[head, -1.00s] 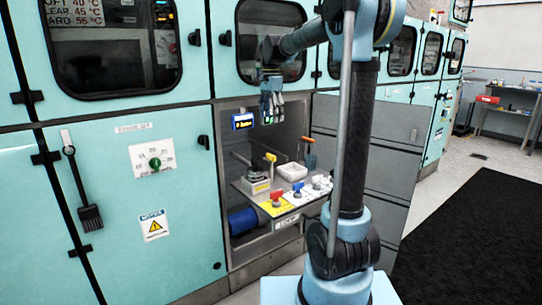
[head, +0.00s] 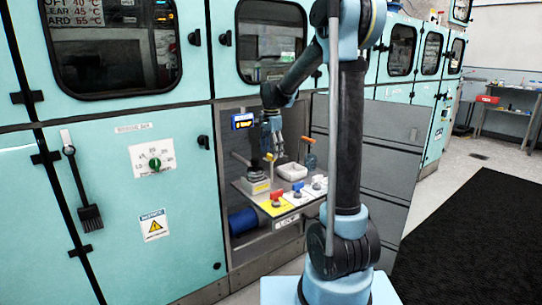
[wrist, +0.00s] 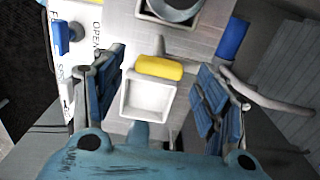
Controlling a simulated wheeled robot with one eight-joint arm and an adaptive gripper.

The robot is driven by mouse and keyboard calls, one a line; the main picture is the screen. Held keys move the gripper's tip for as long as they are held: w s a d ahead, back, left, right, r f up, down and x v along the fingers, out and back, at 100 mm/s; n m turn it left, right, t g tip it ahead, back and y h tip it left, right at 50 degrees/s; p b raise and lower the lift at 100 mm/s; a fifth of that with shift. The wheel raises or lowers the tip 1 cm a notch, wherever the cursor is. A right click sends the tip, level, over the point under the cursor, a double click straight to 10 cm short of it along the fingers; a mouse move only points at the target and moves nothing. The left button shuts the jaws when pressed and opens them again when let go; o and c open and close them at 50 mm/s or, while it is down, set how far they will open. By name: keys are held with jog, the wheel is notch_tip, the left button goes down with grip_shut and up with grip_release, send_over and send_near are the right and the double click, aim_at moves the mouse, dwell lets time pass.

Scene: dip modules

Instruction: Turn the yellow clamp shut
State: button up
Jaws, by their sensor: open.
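In the head view the handle (head: 268,157) is small and partly hidden at my fingertips, above the clamp's shelf. My gripper (wrist: 162,80) is open, with one blue-padded finger on each side of the yellow handle and visible gaps between. In the head view my gripper (head: 272,150) points down over the clamp. Whether the fingertips reach down to the handle's height cannot be told.
The wrist view shows a blue handle (wrist: 233,38) at right. Recess walls enclose the shelf.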

jog(key=shift+f, duration=0.85)
jog(key=c, duration=1.1)
jog(key=shift+o, duration=0.3)
